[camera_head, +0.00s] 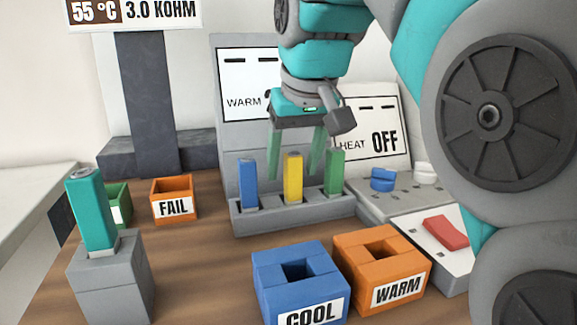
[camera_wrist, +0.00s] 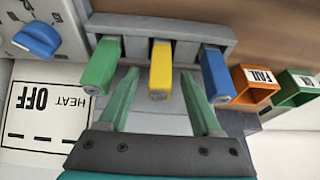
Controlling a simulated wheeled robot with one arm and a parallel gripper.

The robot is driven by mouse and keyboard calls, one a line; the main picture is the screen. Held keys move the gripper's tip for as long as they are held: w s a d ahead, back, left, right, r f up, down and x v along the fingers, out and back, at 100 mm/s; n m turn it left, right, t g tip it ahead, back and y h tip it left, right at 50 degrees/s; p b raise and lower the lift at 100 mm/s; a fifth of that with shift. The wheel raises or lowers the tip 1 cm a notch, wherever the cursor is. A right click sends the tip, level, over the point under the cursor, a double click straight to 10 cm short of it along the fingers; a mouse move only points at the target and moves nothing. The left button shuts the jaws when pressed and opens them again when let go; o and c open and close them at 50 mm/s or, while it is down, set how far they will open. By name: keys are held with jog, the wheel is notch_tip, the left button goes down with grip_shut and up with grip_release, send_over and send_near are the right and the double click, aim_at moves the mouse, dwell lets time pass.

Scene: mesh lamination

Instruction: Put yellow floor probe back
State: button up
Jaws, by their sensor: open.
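The yellow floor probe (camera_head: 293,178) stands upright in the middle slot of a grey rack (camera_head: 290,217), between a blue probe (camera_head: 248,184) on the left and a green probe (camera_head: 335,173) on the right. My gripper (camera_head: 296,176) is open around or just behind the yellow probe's top. In the wrist view, the yellow probe (camera_wrist: 160,70) lies between and beyond the spread fingertips (camera_wrist: 158,86), with visible gaps on both sides. Whether the fingers overlap the probe in depth is hard to tell.
A teal block (camera_head: 92,210) stands on a grey pedestal (camera_head: 112,278) at the left. Blue COOL (camera_head: 298,258) and orange WARM (camera_head: 380,250) boxes are in front of the rack. An orange FAIL bin (camera_head: 174,187) and a green bin (camera_head: 119,192) are behind left. A HEAT OFF panel (camera_head: 375,120) is right.

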jog(key=v, duration=0.3)
jog(key=shift+s+r, duration=0.1)
jog(key=shift+r, duration=0.15)
jog(key=shift+p+v, duration=0.7)
jog(key=shift+v, duration=0.55)
jog(key=shift+s+r+p, duration=0.15)
jog(key=shift+r+p, duration=0.25)
jog(key=shift+r, duration=0.05)
jog(key=shift+s+f, duration=0.1)
